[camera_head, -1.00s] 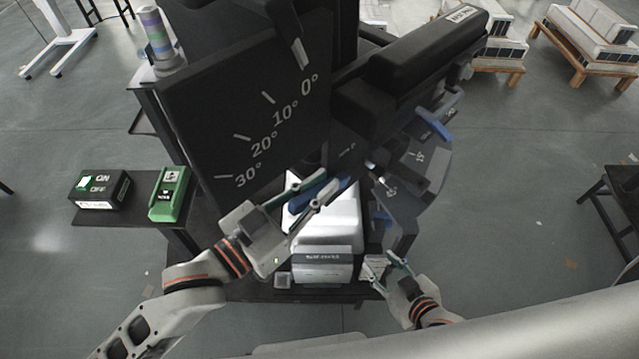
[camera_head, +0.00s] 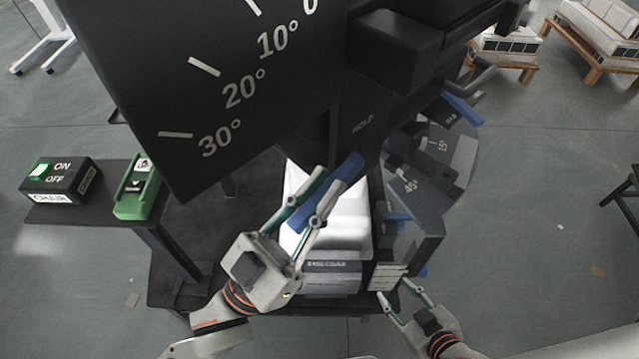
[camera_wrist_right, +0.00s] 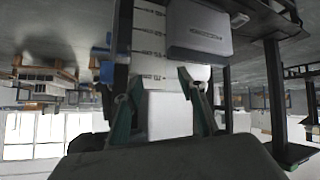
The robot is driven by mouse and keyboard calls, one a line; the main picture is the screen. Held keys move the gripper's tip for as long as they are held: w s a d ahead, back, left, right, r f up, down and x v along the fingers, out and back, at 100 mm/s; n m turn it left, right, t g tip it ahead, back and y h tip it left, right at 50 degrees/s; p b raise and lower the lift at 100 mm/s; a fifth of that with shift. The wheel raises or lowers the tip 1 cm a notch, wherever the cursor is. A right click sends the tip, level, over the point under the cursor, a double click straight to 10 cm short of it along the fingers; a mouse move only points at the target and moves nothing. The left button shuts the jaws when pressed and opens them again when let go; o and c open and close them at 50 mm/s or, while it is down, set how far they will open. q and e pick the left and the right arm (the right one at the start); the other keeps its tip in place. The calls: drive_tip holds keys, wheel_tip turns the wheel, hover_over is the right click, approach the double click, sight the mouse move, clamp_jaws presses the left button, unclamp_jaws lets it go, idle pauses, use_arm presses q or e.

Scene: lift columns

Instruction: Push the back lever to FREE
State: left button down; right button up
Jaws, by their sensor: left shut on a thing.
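A blue lever handle (camera_head: 351,169) shows beside a black panel printed HOLD. My left gripper (camera_head: 320,192) is shut on this handle, with its green-edged fingers on either side of it. The handle slants up to the right. No word FREE is legible, and the lever's pivot is hidden. My right gripper (camera_head: 399,291) is open and empty near a striped white label, low on the machine. Its two spread fingers also show in the right wrist view (camera_wrist_right: 160,110).
A black angle board (camera_head: 215,90) stands at upper left. Other blue handles (camera_head: 461,108) sit on the right side. A white block (camera_head: 350,225) lies behind the left gripper. An ON/OFF box (camera_head: 62,181) and a green device (camera_head: 137,189) rest on a side table.

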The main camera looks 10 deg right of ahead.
use_arm(q)
drive_tip(key=shift+f, duration=0.5)
use_arm(e)
drive_tip(key=shift+w+a+r, duration=0.1)
drive_tip(key=shift+a+r, duration=0.1)
drive_tip(key=shift+r, duration=0.15)
use_arm(q)
drive_tip(key=shift+d+f, duration=0.1)
drive_tip(key=shift+f, duration=0.15)
use_arm(e)
drive_tip(key=shift+f, duration=0.2)
use_arm(q)
drive_tip(key=c, duration=2)
unclamp_jaws()
drive_tip(key=shift+r, duration=0.2)
use_arm(e)
drive_tip(key=shift+a, duration=0.15)
use_arm(q)
drive_tip(key=v, duration=1.2)
drive_tip(key=shift+s+r, duration=0.1)
drive_tip(key=shift+r, duration=0.05)
use_arm(e)
drive_tip(key=shift+r, duration=0.1)
